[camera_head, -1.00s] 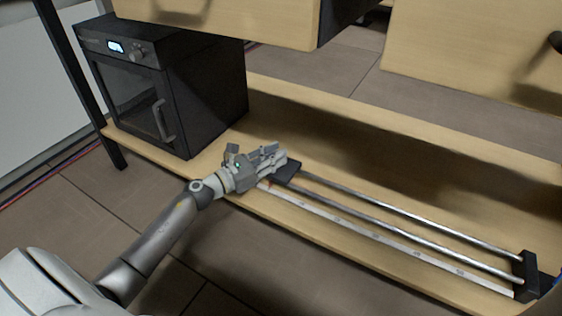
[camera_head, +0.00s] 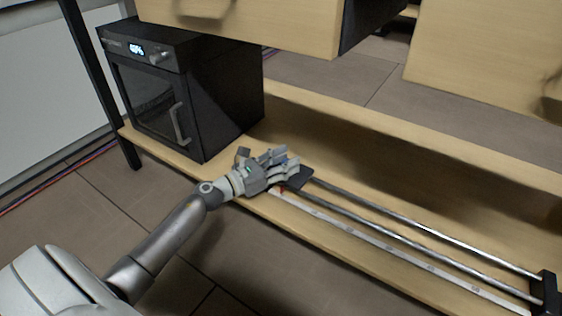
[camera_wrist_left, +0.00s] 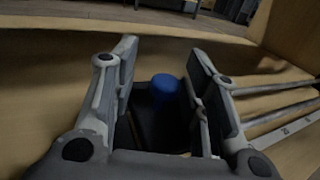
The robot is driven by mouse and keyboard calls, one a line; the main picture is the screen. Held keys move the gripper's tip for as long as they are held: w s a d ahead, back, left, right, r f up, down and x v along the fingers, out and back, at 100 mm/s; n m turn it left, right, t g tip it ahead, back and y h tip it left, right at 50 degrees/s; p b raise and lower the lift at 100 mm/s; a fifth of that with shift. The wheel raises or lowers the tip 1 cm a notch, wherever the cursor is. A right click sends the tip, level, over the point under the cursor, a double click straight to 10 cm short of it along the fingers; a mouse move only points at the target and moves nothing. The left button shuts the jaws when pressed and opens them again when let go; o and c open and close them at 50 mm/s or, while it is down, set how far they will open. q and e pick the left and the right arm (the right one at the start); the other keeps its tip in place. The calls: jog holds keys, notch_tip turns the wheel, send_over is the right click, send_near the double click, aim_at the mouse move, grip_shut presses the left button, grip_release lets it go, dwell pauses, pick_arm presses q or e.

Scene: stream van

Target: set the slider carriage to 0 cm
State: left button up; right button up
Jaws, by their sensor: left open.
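The slider is on the low wooden shelf, with two metal rails (camera_head: 420,228) and a pale ruler strip (camera_head: 365,235) along their near side. My left gripper (camera_head: 285,165) is at the rails' left end. In the left wrist view its open fingers stand on either side of a blue knob (camera_wrist_left: 165,88) above a dark block (camera_wrist_left: 155,130), apparently the carriage. Contact with the knob cannot be told. A black block (camera_head: 301,177) shows just beside the fingers in the head view. A small red mark (camera_head: 282,189) is near the ruler's left end; the exact reading is not legible.
A black oven-like appliance (camera_head: 180,95) stands on the shelf left of the gripper. Wooden drawer fronts (camera_head: 250,22) overhang the shelf from above. A black end block (camera_head: 544,292) holds the rails at right. The shelf behind the rails is bare.

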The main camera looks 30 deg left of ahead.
pick_arm(q)
jog(key=v, duration=1.2)
dwell(0.4)
